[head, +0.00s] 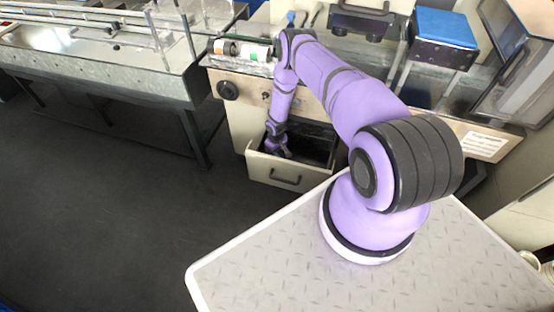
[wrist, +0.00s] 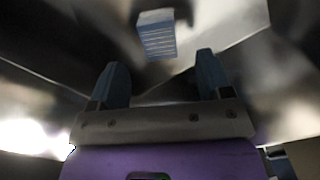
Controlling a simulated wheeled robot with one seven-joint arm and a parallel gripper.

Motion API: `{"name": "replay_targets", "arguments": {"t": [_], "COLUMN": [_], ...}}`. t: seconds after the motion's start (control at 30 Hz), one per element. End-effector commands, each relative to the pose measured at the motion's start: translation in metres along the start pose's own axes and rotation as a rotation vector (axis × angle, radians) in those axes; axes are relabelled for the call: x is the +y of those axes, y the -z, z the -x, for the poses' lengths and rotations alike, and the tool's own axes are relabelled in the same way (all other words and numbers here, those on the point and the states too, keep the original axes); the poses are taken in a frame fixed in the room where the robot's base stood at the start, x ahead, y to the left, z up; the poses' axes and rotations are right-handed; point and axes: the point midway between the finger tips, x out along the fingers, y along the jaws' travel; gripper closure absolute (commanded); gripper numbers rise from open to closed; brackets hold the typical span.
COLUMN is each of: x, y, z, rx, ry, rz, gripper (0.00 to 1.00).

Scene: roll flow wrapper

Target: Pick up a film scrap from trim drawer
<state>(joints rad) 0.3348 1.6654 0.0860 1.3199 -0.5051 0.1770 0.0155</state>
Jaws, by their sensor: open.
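The trim drawer (head: 262,168) is pulled open at the front of the machine, with a dark inside. My arm reaches down into its left part, and my gripper is low there, largely hidden by my own wrist in the head view. In the wrist view my gripper (wrist: 160,62) is open, its two dark blue fingers apart with nothing between them. Just beyond the fingertips is a small block (wrist: 157,35) with a whitish top and a blue, striped side. I cannot tell whether it is a film scrap. No film scrap can be made out in the head view.
Smooth grey surfaces (wrist: 240,25) lie close around the fingers in the wrist view. Above the drawer are a knob (head: 228,90) and a white roll (head: 255,52). A metal conveyor table (head: 100,70) stands at left. The floor (head: 130,190) in front is clear.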

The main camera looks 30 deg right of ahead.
Motion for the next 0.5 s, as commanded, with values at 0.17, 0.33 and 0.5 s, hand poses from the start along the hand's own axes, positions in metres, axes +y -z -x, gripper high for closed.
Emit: {"name": "replay_targets", "arguments": {"t": [0.17, 0.33, 0.5], "x": [0.001, 0.001, 0.001], "y": [0.001, 0.002, 0.002], "z": [-0.024, -0.041, -0.045], "rx": [-0.001, 0.0, 0.0], "ry": [0.0, 0.0, 0.0], "rz": [-0.002, -0.002, -0.002], "gripper": [0.28, 0.28, 0.28]}}
